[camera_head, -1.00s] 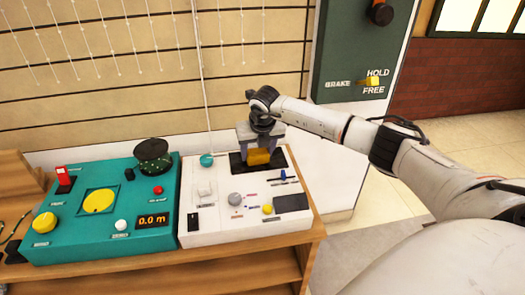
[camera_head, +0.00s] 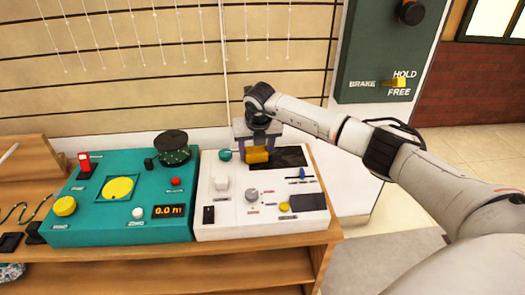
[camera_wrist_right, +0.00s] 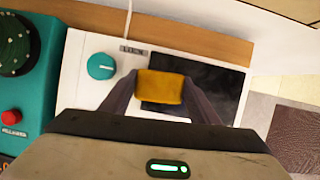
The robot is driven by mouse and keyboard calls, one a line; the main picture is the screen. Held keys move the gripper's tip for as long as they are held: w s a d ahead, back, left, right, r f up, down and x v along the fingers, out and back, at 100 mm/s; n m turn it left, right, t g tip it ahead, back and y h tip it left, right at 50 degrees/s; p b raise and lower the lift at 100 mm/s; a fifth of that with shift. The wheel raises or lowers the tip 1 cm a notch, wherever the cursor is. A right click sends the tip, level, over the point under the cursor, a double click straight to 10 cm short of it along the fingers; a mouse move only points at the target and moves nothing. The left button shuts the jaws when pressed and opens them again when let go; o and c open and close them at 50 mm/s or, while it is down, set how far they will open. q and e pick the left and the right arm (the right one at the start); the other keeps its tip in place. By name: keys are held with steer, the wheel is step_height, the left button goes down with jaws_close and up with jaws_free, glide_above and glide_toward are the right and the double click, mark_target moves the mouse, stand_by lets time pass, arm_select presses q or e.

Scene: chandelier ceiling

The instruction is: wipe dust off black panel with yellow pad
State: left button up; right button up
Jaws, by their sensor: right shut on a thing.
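The black panel (camera_head: 289,156) is a dark rectangle at the back of the white console; it also shows in the right wrist view (camera_wrist_right: 215,82). My right gripper (camera_head: 257,150) is shut on the yellow pad (camera_head: 257,155) at the panel's left end. In the right wrist view the pad (camera_wrist_right: 160,87) sits between the two fingers and covers part of the panel's left side. I cannot tell whether it touches the surface. Dust on the panel is too faint to make out. My left gripper is not in view.
The white console (camera_head: 228,218) carries a teal knob (camera_head: 225,155), a grey knob (camera_head: 252,195) and a blue-handled switch (camera_head: 302,173). A teal console (camera_head: 100,215) stands to its left on a wooden bench (camera_head: 200,262). A green brake board (camera_head: 385,50) stands behind at right.

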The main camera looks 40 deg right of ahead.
mark_target(278, 155)
steer(key=shift+a, duration=0.2)
steer(key=shift+s+d+p, duration=0.3)
steer(key=shift+s+d, duration=0.05)
steer(key=shift+d, duration=0.35)
steer(key=shift+s+d+p, duration=0.3)
steer(key=shift+s+d, duration=0.05)
steer(key=shift+d, duration=0.35)
steer(key=shift+s+d+f+p, duration=0.1)
steer(key=shift+s+d, duration=0.25)
steer(key=shift+d, duration=0.25)
steer(key=shift+s+d+f+p, duration=0.15)
steer(key=shift+s+d, duration=0.25)
steer(key=shift+d, duration=0.25)
steer(key=shift+s+d+r+p, duration=0.1)
steer(key=shift+s+d, duration=0.25)
steer(key=shift+d, duration=0.25)
steer(key=shift+s+d+p, duration=0.2)
steer(key=shift+s+d, duration=0.35)
steer(key=shift+d, duration=0.45)
steer(key=shift+s+d+p, duration=0.15)
steer(key=shift+s+d, duration=0.4)
steer(key=shift+d, duration=0.45)
steer(key=shift+s+d+p, duration=0.2)
steer(key=shift+s+d, duration=0.35)
steer(key=shift+d, duration=0.45)
steer(key=shift+a+r, duration=0.1)
steer(key=shift+r, duration=0.1)
